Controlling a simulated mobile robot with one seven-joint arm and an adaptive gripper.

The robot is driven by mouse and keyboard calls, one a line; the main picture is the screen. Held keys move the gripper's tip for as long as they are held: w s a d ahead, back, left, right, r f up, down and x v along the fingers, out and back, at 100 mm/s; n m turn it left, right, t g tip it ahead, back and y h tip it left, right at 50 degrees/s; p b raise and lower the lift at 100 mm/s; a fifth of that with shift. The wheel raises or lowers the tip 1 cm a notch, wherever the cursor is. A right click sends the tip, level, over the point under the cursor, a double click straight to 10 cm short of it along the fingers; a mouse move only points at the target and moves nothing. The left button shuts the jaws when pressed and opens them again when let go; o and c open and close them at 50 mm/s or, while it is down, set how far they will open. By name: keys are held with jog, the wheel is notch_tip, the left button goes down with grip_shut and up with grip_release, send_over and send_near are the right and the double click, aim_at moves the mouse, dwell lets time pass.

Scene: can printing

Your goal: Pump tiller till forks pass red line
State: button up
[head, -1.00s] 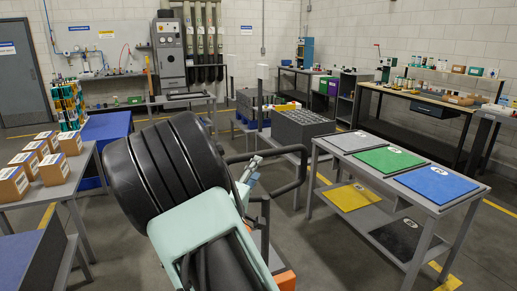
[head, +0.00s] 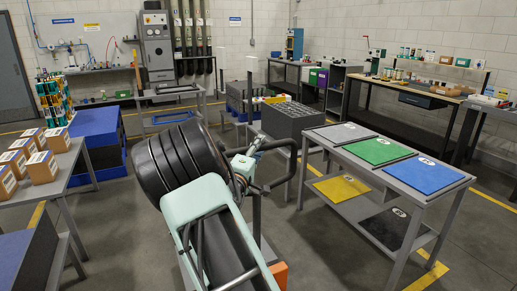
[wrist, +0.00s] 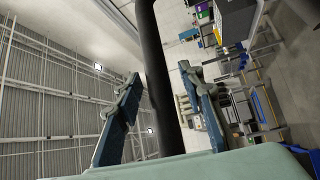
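A black bent-tube handle, apparently the tiller (head: 293,163), stands right of my gripper (head: 246,165) in the head view. In the wrist view a thick black bar (wrist: 163,70), apparently part of it, runs between the two fingers of my gripper (wrist: 162,95). The fingers are apart, with gaps showing on both sides of the bar. A dark grey crate (head: 290,121) with a gridded top stands just beyond the handle. The forks and the red line cannot be made out; my arm hides much of the area below.
A grey table (head: 425,197) with grey, green and blue mats stands close on the right. A table (head: 72,160) with several brown boxes (head: 40,167) is on the left. Blue-topped stacks (head: 95,122) stand beyond it. Open floor (head: 130,230) lies between the left table and my arm.

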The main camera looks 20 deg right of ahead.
jog(key=shift+c, duration=0.2)
grip_shut()
